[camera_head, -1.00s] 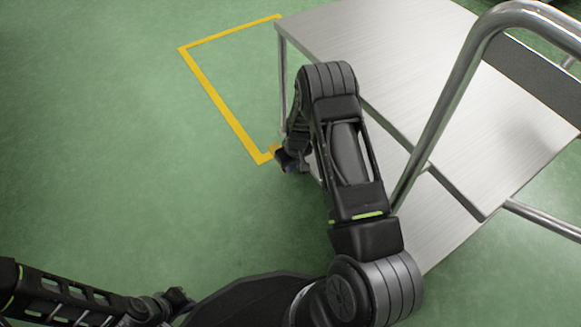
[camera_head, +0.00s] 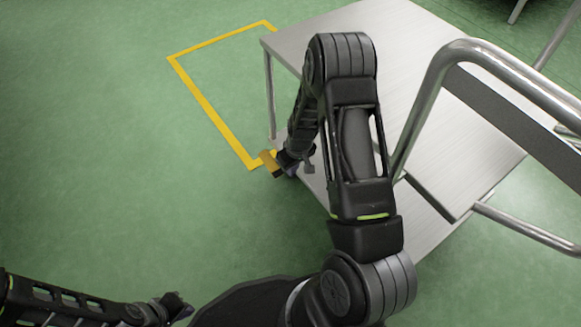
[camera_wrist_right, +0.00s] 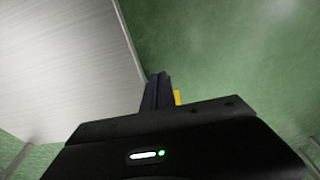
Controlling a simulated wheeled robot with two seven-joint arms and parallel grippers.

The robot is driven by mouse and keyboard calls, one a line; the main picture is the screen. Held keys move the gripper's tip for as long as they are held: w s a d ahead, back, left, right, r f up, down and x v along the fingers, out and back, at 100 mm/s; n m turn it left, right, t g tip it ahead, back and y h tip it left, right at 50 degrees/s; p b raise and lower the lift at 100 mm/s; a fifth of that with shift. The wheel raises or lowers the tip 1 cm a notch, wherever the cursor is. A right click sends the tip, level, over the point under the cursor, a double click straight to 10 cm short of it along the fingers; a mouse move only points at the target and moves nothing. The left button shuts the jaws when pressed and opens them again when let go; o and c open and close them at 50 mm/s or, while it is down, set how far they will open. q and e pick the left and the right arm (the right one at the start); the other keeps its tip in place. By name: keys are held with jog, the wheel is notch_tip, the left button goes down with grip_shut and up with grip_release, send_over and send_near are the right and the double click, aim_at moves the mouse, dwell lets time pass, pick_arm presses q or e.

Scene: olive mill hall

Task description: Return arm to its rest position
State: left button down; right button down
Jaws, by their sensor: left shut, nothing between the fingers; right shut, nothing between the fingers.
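My right arm (camera_head: 352,140) rises from the bottom, bends at the top and hangs down beside the metal cart. Its gripper (camera_head: 280,170) is low beside the cart's left edge, over the green floor. In the right wrist view its fingers (camera_wrist_right: 158,90) are together with nothing between them. My left gripper (camera_head: 183,306) is at the bottom left, shut and empty over bare floor. The left forearm runs in from the left edge.
A steel cart (camera_head: 420,50) with a top and a lower shelf (camera_head: 425,225) stands close to my right arm; its tubular handle (camera_head: 425,95) rises at the right. Yellow floor tape (camera_head: 210,110) lies left of the cart. The green floor (camera_head: 90,150) at left is clear.

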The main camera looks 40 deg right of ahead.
dwell(0.4)
